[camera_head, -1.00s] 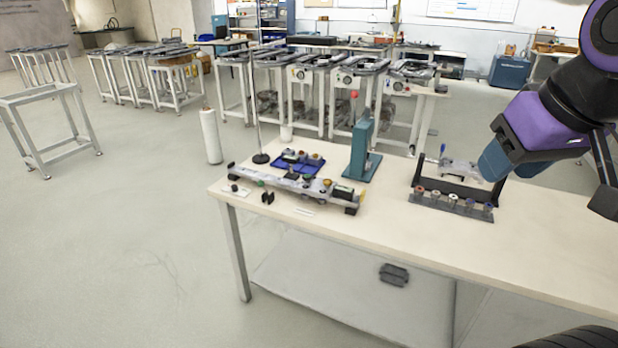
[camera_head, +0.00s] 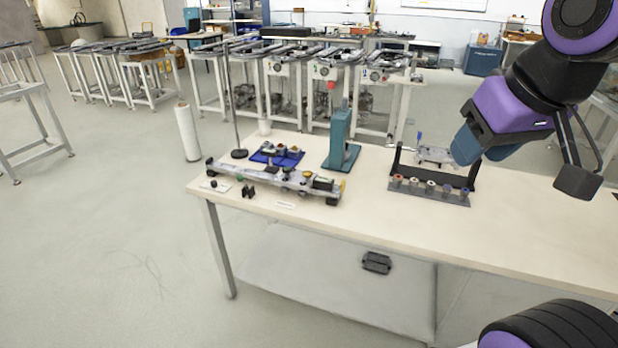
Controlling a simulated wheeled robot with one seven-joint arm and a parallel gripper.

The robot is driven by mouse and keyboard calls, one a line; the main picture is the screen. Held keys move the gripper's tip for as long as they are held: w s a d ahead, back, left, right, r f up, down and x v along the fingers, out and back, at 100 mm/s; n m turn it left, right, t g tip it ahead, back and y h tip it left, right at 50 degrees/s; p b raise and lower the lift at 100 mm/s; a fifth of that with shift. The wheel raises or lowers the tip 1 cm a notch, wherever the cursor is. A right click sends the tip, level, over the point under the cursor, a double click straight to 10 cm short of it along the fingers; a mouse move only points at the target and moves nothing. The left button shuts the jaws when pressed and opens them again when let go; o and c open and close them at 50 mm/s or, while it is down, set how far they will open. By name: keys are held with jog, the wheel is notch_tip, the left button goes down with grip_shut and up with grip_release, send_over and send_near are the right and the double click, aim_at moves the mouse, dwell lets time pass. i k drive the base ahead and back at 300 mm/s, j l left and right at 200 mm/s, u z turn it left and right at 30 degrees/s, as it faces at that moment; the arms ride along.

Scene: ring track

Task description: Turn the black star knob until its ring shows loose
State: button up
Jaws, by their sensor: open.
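The workbench (camera_head: 390,216) bears a long grey bar assembly (camera_head: 262,178) at its left front, with several small knobs and fittings on it. A dark fitting with a yellow part (camera_head: 308,177) sits toward its right end. I cannot tell at this size which knob is the black star knob, nor read any ring. My gripper (camera_head: 465,147), with teal fingers below a purple wrist, hangs at the right of the bench, in front of or over the right end of a black rack. It is well to the right of the bar assembly and holds nothing that I can see.
A teal press-like stand (camera_head: 341,143) and a blue tray of small parts (camera_head: 277,153) stand behind the bar. The black rack (camera_head: 432,186) holds several coloured round pieces. A white roll (camera_head: 188,132) stands beyond the left edge. The bench's front middle is clear.

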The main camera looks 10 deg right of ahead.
aim_at(287, 170)
jog(key=i+j, duration=0.15)
jog(key=i, duration=0.35)
jog(key=i+j, duration=0.15)
jog(key=i, duration=0.3)
